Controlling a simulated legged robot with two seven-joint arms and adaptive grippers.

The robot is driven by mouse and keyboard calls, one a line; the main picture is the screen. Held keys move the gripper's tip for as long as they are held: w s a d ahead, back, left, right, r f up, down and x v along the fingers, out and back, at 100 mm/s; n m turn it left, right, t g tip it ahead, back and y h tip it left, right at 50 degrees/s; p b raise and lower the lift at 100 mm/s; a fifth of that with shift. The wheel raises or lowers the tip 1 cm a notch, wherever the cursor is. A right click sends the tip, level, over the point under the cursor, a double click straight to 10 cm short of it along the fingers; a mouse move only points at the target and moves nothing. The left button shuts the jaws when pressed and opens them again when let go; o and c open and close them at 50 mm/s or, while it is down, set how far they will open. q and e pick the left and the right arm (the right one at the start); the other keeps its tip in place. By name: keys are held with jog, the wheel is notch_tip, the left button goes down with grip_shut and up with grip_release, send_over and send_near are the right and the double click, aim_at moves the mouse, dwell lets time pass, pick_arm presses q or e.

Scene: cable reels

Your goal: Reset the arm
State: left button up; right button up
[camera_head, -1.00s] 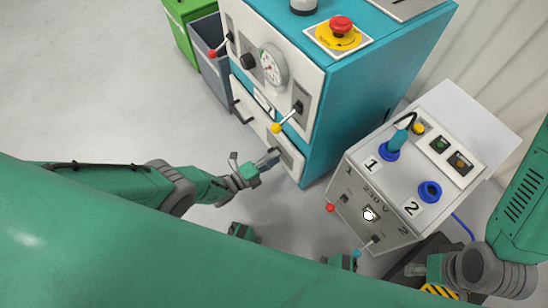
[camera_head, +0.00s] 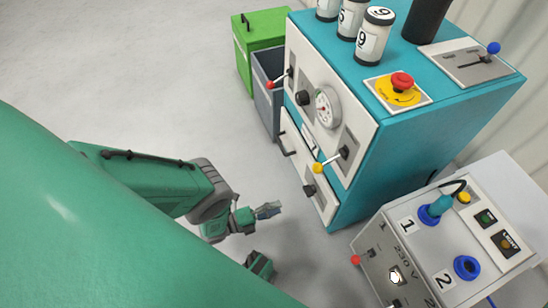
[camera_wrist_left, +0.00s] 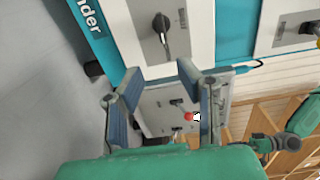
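My left arm (camera_head: 150,180) comes in from the left in the head view, green with grey joints. Its gripper (camera_head: 268,210) is over the grey floor, in front of the teal cabinet and apart from it. In the left wrist view the gripper's two fingers (camera_wrist_left: 160,90) are spread, with nothing held between them. Beyond them show the grey socket box (camera_wrist_left: 155,110) and a red-tipped lever (camera_wrist_left: 188,117).
The teal cabinet (camera_head: 400,130) has levers, a gauge (camera_head: 327,107) and a red emergency button (camera_head: 402,82). The socket box (camera_head: 420,262) stands at lower right, with a teal plug (camera_head: 436,208) in socket 1. Grey and green bins (camera_head: 262,42) stand behind. Floor at left is clear.

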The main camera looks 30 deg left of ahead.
pick_arm(q)
jog(key=shift+s+a, duration=0.1)
jog(key=shift+s, duration=0.05)
dwell(0.4)
jog(key=w+a+r+n+g+y, duration=0.2)
jog(key=w+a+n+g+y, duration=0.2)
jog(key=a+n+y, duration=0.65)
jog(key=s+d+r+n+g, duration=0.3)
jog(key=s+r+n+g, duration=0.7)
jog(key=s+r+n, duration=0.75)
jog(key=s+r+m+p, duration=0.1)
jog(key=s+r+p, duration=0.1)
jog(key=r+p, duration=0.7)
jog(key=s+r+m+p, duration=0.1)
jog(key=r+m+p, duration=0.1)
jog(key=r+p, duration=0.7)
jog(key=shift+s+d, duration=0.15)
jog(key=shift+s, duration=0.2)
jog(key=shift+o, duration=0.2)
jog(key=shift+w+f+y, duration=0.1)
jog(key=shift+y, duration=0.15)
